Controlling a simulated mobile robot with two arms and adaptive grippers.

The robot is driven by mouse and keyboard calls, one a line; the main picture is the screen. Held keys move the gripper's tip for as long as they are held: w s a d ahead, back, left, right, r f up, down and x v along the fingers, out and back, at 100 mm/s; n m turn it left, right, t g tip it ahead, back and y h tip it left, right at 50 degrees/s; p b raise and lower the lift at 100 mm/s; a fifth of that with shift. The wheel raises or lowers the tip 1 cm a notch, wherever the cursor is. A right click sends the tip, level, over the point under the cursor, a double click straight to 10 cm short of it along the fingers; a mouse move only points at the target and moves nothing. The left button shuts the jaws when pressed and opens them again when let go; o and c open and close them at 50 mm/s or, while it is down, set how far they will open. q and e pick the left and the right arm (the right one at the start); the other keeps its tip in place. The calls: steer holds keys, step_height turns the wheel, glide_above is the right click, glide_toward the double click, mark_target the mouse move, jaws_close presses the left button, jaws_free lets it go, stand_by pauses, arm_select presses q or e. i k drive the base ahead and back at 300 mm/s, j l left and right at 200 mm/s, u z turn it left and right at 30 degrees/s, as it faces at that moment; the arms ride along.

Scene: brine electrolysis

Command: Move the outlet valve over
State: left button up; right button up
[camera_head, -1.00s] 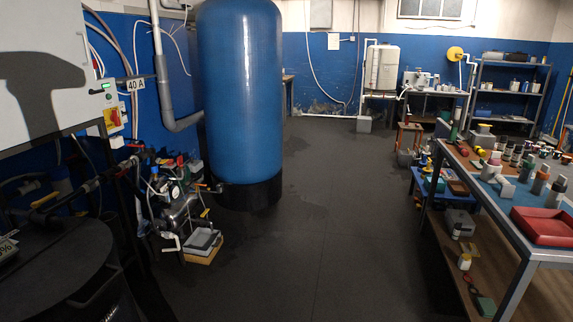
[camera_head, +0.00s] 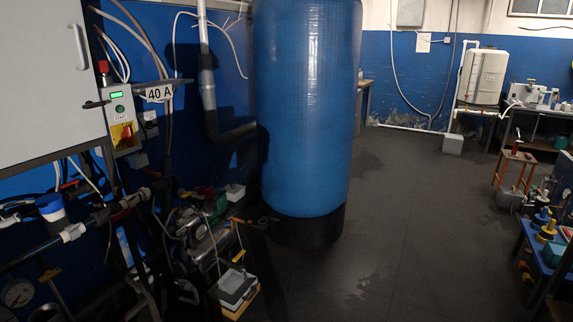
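Several small valve handles show among the pipework on the left, and I cannot tell which one is the outlet valve. An orange-handled valve (camera_head: 241,221) sits by the foot of the tall blue tank (camera_head: 305,110). A yellow handle (camera_head: 238,256) is a little lower, above a grey tray (camera_head: 235,287). A red handle (camera_head: 69,184) is on the pipes at the far left. Much of the pipework is dark and crowded. Neither of my grippers is in view.
A stool (camera_head: 515,170) and a low blue table (camera_head: 545,255) stand at the right. The dark floor (camera_head: 410,210) between is clear.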

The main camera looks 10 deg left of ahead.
mark_target(158, 174)
steer(key=i+j+u, duration=0.15)
steer(key=i+u, duration=1)
steer(key=i+l+u, duration=0.15)
steer(key=u, duration=0.25)
steer(key=i+l, duration=0.05)
steer(key=i, duration=0.05)
